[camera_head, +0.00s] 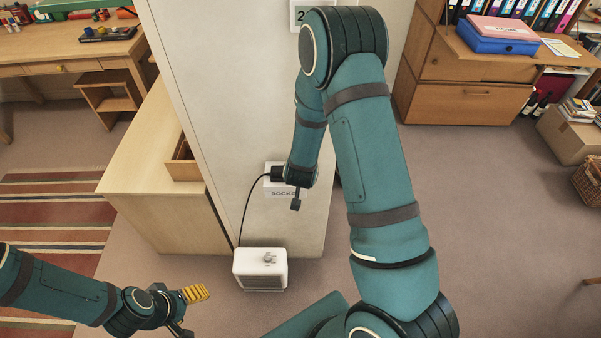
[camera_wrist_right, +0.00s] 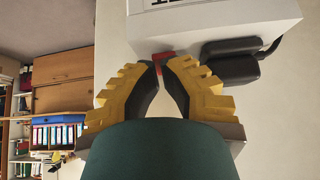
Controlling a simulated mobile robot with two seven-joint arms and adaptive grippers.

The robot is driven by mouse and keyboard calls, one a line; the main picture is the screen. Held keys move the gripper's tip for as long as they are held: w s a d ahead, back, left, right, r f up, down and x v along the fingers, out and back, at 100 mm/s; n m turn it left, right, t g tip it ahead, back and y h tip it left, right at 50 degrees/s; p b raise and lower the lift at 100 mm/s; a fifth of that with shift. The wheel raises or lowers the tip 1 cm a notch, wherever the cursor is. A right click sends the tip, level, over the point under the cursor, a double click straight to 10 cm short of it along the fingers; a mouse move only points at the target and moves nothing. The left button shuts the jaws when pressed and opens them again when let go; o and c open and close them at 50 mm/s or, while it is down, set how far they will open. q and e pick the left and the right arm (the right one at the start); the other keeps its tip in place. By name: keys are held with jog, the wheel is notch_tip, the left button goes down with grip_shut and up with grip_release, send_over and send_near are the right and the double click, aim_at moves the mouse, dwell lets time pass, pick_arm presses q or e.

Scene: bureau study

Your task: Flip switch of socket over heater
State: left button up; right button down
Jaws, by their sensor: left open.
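The white socket (camera_head: 281,194), labelled SOCKET, is on the narrow wall panel in the head view, above the small white heater (camera_head: 260,270) on the floor. In the right wrist view the socket box (camera_wrist_right: 215,20) fills the top, and a red switch (camera_wrist_right: 152,72) shows just beyond the fingertips. My right gripper (camera_wrist_right: 160,66) has its yellow fingers drawn together at the switch; I cannot tell whether they touch it. In the head view my right arm hides part of the socket. My left gripper (camera_head: 193,310) is open and empty, low at the left, away from the heater.
A black plug (camera_wrist_right: 231,62) sits beside the switch, and its cable (camera_head: 243,208) runs down to the heater. A wooden desk (camera_head: 148,190) stands left of the panel. A wooden cabinet (camera_head: 455,103) and a cardboard box (camera_head: 570,136) stand at the right. The right floor is mostly clear.

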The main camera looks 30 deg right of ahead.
pick_arm(q)
jog(key=shift+r, duration=0.1)
pick_arm(e)
jog(key=shift+w+d+r, duration=0.1)
jog(key=shift+w, duration=0.05)
pick_arm(q)
jog(key=shift+r, duration=0.15)
pick_arm(e)
jog(key=shift+w+d+r, duration=0.1)
jog(key=shift+w+d, duration=0.2)
jog(key=shift+w, duration=0.2)
pick_arm(q)
jog(key=shift+w, duration=0.1)
